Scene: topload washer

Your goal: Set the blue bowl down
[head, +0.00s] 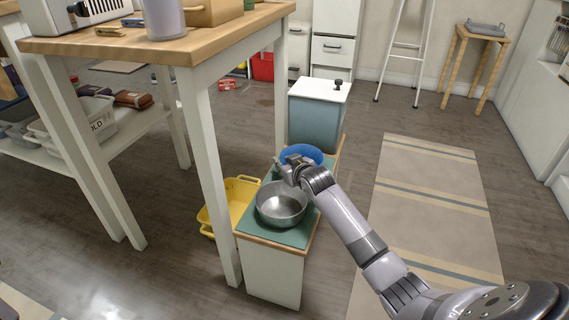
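The blue bowl (301,152) is upright at the far part of a low bench with a green top (294,235). I cannot tell whether it rests on the bench or hangs just above it. My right arm comes in from the lower right, and my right gripper (287,170) is at the bowl's near rim. The hand hides part of the bowl, and the fingers are too small and covered to tell whether they grip the rim. A grey metal bowl (281,205) stands on the bench just in front. My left gripper is out of view.
A yellow basket (238,197) is on the floor left of the bench. A wooden-topped table (180,50) with white legs stands to the left. A blue-grey bin with a white lid (318,110) is behind the bench. A striped rug (430,200) lies to the right.

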